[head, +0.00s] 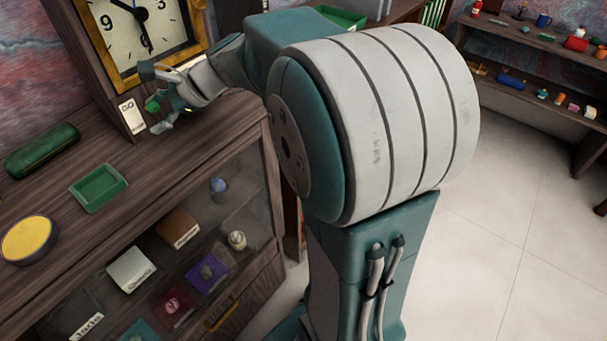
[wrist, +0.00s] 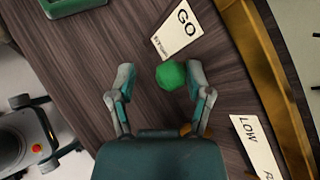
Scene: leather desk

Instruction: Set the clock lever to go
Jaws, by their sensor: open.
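The clock (head: 122,38) has a gold square frame and a white face, and stands at the upper left in the head view. Its gold frame (wrist: 262,75) is at the right in the wrist view. The lever's round green knob (wrist: 171,76) sits between the fingers of my open gripper (wrist: 158,76), closer to the right finger. In the head view the knob (head: 152,106) shows between the fingertips of my gripper (head: 154,99). A white GO label (wrist: 178,32) is just beyond the knob; it also shows in the head view (head: 130,114). The lever's stem is hidden.
A LOW label (wrist: 254,140) lies right of my gripper in the wrist view. A green tray (head: 99,187), a dark green case (head: 42,150) and a yellow-topped round item (head: 28,238) are on the wooden cabinet top. Shelves (head: 540,45) stand at the back right.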

